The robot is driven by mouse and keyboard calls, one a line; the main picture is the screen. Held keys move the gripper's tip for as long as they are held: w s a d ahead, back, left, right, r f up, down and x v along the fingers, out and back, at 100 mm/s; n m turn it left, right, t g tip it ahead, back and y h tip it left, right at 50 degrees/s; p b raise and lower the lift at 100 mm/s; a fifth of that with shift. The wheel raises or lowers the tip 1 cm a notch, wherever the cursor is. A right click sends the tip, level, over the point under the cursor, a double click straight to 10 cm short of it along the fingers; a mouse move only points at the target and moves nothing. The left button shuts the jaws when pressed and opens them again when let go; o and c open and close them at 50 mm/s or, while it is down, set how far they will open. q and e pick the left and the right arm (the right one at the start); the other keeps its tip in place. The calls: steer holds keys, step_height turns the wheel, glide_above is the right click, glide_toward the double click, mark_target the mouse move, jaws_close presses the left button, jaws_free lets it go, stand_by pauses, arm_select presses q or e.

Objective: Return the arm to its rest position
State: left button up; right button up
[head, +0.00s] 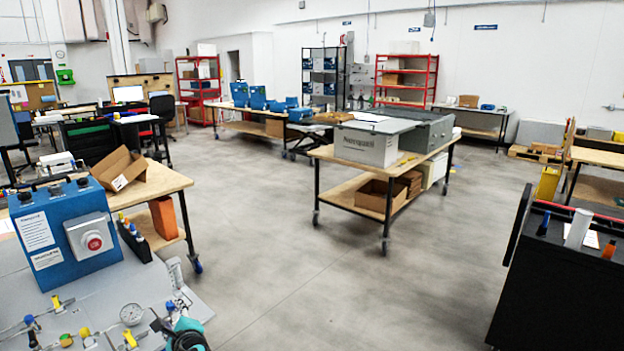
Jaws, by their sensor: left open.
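My left gripper (176,322) shows at the bottom edge, left of centre, as a small black and teal shape partly cut off by the frame. It is open, and I see nothing held in it. It is close to the front right part of a grey bench panel (100,292) with fittings on it. My right gripper is not in view.
A blue box (62,235) with a red button stands on the panel. A wooden bench (160,185) with an open carton is behind it. A wheeled table (345,190) stands mid-room, and a black cabinet (560,295) is at right. The floor between is clear.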

arm_select(q)
steer(key=s+d+f+n+g+h, duration=0.1)
steer(key=s+d+n+h, duration=0.3)
steer(key=s+d+n, duration=0.5)
steer(key=s+d+n+g+h, duration=0.3)
steer(key=s+d+n, duration=0.6)
steer(key=s, duration=0.9)
steer(key=shift+d+f+n+g+h, duration=0.35)
steer(key=shift+d+h, duration=0.6)
steer(key=shift+h, duration=0.25)
